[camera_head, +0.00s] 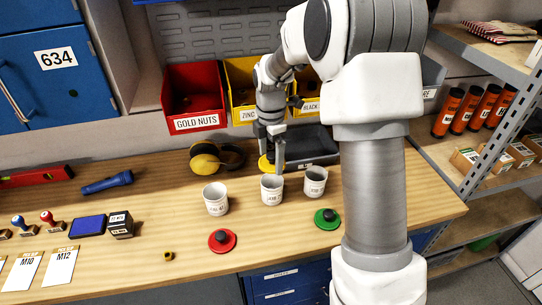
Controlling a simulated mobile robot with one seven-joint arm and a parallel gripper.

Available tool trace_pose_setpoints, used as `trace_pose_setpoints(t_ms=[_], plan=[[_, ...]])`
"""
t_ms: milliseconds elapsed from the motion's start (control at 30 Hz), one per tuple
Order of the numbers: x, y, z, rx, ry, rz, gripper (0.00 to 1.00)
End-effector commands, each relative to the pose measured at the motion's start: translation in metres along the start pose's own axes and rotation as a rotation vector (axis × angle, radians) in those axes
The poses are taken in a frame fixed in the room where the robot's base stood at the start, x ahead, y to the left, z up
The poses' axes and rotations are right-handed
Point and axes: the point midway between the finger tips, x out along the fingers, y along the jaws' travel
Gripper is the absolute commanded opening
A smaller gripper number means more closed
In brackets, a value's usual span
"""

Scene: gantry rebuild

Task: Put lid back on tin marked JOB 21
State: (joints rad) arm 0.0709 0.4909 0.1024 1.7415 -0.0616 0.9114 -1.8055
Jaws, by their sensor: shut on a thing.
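Three white open tins stand upright on the wooden bench: a left tin (215,200), a middle tin (271,190) and a right tin (315,182). Their printed labels are too small to read surely, so I cannot tell which is JOB 21. My gripper (275,161) points down behind the middle tin, shut on a yellow lid (264,164). The fingers partly cover this lid, and its height above the bench is unclear. A red lid (229,246) with a dark knob lies in front of the tins. A green lid (320,222) with a dark knob lies near the right tin.
Yellow ear defenders (205,158) lie at the back left of the tins. A dark tray (318,158) and red GOLD NUTS bin (193,90) stand behind. Bench around the red lid is clear.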

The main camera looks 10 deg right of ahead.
Motion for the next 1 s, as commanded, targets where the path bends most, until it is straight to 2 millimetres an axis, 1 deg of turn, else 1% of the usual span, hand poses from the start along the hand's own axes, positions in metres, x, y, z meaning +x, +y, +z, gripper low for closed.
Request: trace_pose_setpoints(t_ms=[33,167,400,600,733,1000], plan=[[0.005,0.0,0.0,0.0,0.0,-0.001,0.41],[0.016,0.0,-0.001,-0.001,0.001,-0.001,0.41],[0.04,-0.001,-0.001,-0.001,0.001,-0.002,0.41],[0.055,0.0,0.0,-0.001,0.0,0.0,0.41],[0.059,0.0,0.0,-0.001,0.0,0.0,0.41],[0.059,0.0,0.0,-0.001,0.0,0.0,0.41]])
